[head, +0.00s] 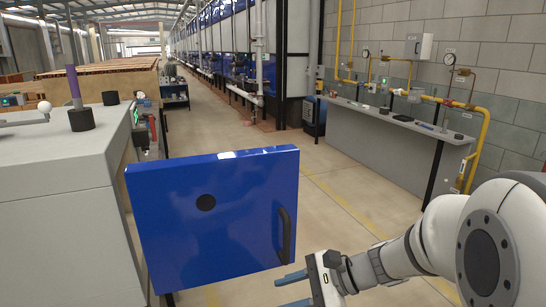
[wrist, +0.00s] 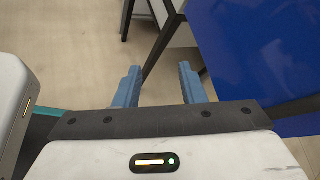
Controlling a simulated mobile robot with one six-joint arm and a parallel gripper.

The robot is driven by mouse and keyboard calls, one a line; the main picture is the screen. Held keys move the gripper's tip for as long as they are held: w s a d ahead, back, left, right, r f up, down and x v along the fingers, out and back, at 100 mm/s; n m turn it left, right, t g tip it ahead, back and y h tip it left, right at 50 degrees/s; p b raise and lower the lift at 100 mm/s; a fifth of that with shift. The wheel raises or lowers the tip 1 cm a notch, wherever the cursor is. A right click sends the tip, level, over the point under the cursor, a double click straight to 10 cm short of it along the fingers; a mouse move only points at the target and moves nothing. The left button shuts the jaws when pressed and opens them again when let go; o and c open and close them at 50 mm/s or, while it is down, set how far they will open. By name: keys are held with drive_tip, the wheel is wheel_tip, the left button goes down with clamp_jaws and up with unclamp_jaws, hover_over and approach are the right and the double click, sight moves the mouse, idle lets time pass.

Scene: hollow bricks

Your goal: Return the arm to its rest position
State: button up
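My gripper (head: 291,290) is at the bottom of the head view, at the end of my white arm, which comes in from the right. Its two blue fingers also show in the wrist view (wrist: 160,86), apart with nothing between them. A blue door (head: 200,240) with a dark handle (head: 285,235) and a round black spot stands open from the grey cabinet (head: 60,220). The gripper is just below and right of the handle in the head view; I cannot tell the exact gap. The door panel fills the upper right of the wrist view (wrist: 265,50).
A grey wall table (head: 400,145) with gauges and yellow pipes (head: 480,145) stands at the right. Black cylinders (head: 81,119) and a purple rod (head: 73,85) are on the cabinet top. The aisle floor (head: 230,130) beyond the door is clear.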

drive_tip(key=s+d+r+n+h+p, duration=0.2)
drive_tip(key=s+d+n+h, duration=0.7)
drive_tip(key=n, duration=0.5)
drive_tip(key=d+h, duration=0.2)
drive_tip(key=shift+s+r+t+h, duration=0.2)
drive_tip(key=shift+r+t+h, duration=0.15)
drive_tip(key=shift+t+h, duration=0.05)
